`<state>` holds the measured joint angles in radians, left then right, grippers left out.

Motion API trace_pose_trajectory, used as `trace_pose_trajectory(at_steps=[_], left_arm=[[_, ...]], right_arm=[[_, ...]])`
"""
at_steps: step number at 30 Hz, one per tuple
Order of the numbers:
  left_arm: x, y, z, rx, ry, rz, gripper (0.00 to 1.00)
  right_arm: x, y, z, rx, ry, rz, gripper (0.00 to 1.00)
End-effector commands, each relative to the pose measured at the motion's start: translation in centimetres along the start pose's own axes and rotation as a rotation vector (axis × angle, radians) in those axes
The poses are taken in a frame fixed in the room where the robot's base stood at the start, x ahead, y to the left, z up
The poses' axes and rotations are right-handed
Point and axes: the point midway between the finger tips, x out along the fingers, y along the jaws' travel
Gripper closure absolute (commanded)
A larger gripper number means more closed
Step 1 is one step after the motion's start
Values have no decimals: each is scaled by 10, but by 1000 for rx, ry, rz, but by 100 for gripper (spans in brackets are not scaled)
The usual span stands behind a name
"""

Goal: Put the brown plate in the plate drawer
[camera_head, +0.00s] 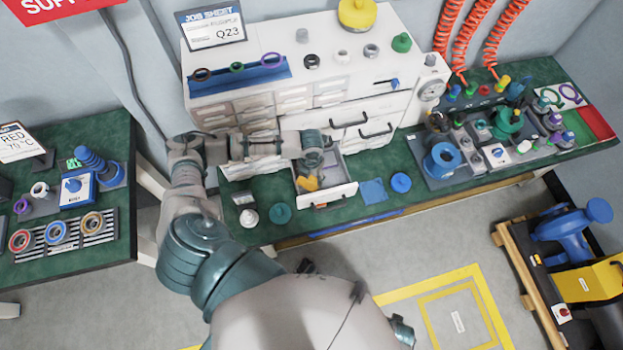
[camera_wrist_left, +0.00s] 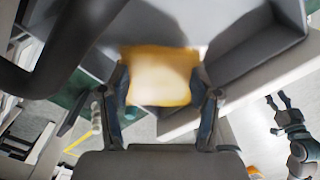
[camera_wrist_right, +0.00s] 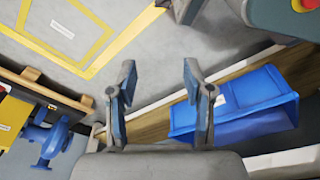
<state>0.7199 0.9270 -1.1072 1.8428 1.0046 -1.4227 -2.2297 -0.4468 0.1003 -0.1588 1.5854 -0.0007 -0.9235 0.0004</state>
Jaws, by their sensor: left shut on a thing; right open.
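The brown plate (camera_wrist_left: 160,78), a yellow-brown square with rounded corners, is between the fingers of my left gripper (camera_wrist_left: 162,100) in the left wrist view. In the head view my left gripper (camera_head: 308,184) is shut on it, low over the open drawer (camera_head: 342,192), and only a small orange-yellow part shows. The drawer's grey inside (camera_wrist_left: 255,45) surrounds the plate's far side. I cannot tell whether the plate touches the drawer floor. My right gripper (camera_wrist_right: 160,88) is open and empty in the right wrist view, above the floor.
The white cabinet (camera_head: 395,60) stands behind the drawer. A blue cloth-like square (camera_head: 373,191) and a blue round part (camera_head: 401,182) lie right of the drawer. A teal part (camera_head: 280,212) and a white part (camera_head: 249,217) stand left. A blue bin (camera_wrist_right: 240,105) is near my right gripper.

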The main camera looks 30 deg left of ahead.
Motion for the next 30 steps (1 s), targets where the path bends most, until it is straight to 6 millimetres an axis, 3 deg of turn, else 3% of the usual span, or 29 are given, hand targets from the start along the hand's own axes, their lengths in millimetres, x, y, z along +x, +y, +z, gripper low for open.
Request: trace_pose_trajectory(at_steps=[5,14,15,18,30], left_arm=[[25,-1,0,0,2,2,100],[27,-1,0,-1,1,1,100],[28,0,-1,-1,2,1,36],[28,0,-1,-1,2,1,13],[21,0,0,-1,1,1,13]], right_arm=[[-8,1,-7,2,6,-1,49],[-10,2,-8,2,5,1,49],[-10,1,-8,1,4,1,49],[-10,1,-8,2,3,1,49],[-11,1,-9,1,7,1,49]])
